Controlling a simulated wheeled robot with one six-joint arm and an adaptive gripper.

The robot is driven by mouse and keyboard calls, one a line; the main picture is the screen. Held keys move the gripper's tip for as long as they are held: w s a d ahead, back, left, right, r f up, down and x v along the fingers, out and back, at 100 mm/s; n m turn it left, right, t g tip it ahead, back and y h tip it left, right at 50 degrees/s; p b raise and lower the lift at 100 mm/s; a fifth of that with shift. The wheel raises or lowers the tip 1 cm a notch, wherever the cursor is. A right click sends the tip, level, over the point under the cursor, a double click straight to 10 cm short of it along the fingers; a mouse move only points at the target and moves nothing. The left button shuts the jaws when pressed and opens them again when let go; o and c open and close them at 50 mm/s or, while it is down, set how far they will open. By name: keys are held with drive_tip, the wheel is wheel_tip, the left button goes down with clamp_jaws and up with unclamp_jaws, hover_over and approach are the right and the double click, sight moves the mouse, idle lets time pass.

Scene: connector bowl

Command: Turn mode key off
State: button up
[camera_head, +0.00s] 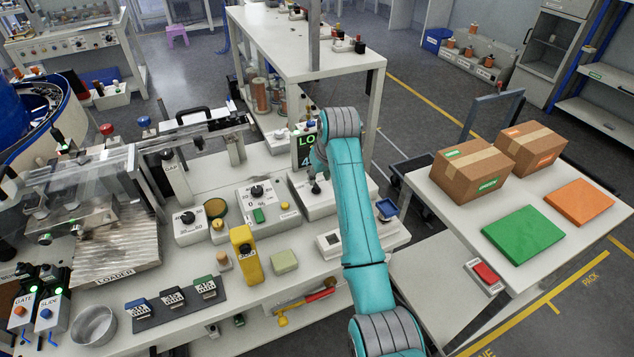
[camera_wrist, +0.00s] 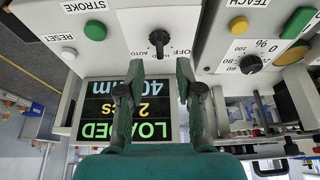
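The mode key (camera_wrist: 159,40) is a black knob with a bar handle on a white panel (camera_wrist: 135,25), in the upper middle of the wrist view. Inverted labels beside it read OFF and AUTO. Its bar lies nearly upright in the picture; I cannot tell which label it points to. My gripper (camera_wrist: 156,66) is open, with its two dark green fingers spread below the key in that view. Nothing shows between the fingertips, and they look apart from the key. In the head view my teal arm hides most of the gripper and part of the white panel box (camera_head: 294,207).
A display reading LOADED (camera_wrist: 125,118) stands by the panel. Another dial (camera_wrist: 250,64) is on the right.

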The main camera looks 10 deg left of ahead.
sight(316, 185)
drive_tip(key=shift+x, duration=2.55)
clamp_jaws()
